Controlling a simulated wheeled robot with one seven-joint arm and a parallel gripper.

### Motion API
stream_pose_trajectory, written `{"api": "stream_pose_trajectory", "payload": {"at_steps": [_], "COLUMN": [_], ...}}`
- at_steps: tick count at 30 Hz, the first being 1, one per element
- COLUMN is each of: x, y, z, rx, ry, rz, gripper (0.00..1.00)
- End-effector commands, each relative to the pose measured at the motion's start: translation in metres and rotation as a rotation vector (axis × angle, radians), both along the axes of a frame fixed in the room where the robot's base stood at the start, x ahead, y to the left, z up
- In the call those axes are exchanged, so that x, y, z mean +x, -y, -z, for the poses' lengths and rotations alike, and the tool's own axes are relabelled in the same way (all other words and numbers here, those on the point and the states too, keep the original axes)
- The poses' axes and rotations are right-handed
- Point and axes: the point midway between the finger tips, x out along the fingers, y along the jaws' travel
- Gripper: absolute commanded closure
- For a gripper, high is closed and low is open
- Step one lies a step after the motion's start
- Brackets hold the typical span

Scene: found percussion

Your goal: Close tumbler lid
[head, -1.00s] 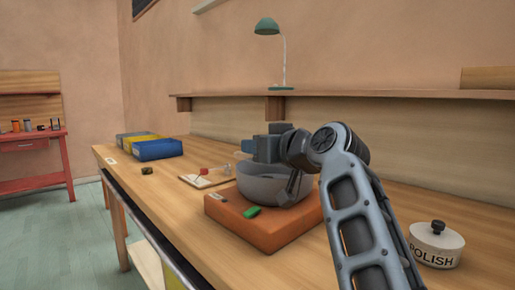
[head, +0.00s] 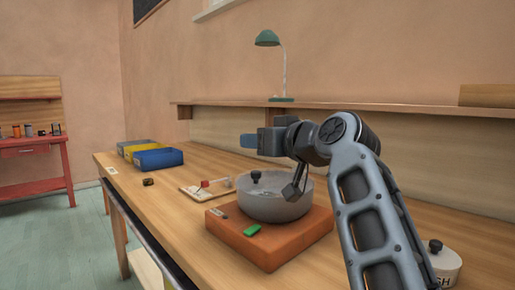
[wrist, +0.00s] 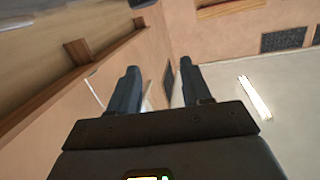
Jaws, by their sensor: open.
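The tumbler is an orange base (head: 265,250) with a round grey drum (head: 275,206) on top and a green switch (head: 251,230) at its front. A black knob (head: 256,177) shows at the drum's top, left of centre. I cannot tell from this angle whether the lid under it is fully seated. My gripper (head: 250,141) is above and behind the drum, pointing left, apart from it. In the wrist view my gripper (wrist: 157,85) has its two fingers spread with nothing between them.
A blue bin (head: 158,160) and a yellow bin (head: 130,148) stand at the far left of the bench. A small board with a red piece (head: 212,184) lies left of the tumbler. A white polish jar (head: 440,268) is at right. A shelf with a green lamp (head: 268,38) runs behind.

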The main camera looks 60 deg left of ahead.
Motion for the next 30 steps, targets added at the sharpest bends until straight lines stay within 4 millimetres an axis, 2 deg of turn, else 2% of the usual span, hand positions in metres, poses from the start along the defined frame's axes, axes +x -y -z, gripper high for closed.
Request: {"api": "stream_pose_trajectory", "payload": {"at_steps": [1,9,15,21,30], "x": [0.006,0.019,0.025,0.028,0.028], "y": [0.012,0.062,0.089,0.101,0.102], "z": [-0.008,-0.038,-0.053,-0.059,-0.059], "rx": [0.000,-0.001,-0.001,-0.001,-0.001], "ry": [0.000,-0.001,-0.002,-0.003,-0.003], "rz": [0.005,0.005,0.004,0.003,0.003], "gripper": [0.52,0.52,0.52,0.52,0.52]}}
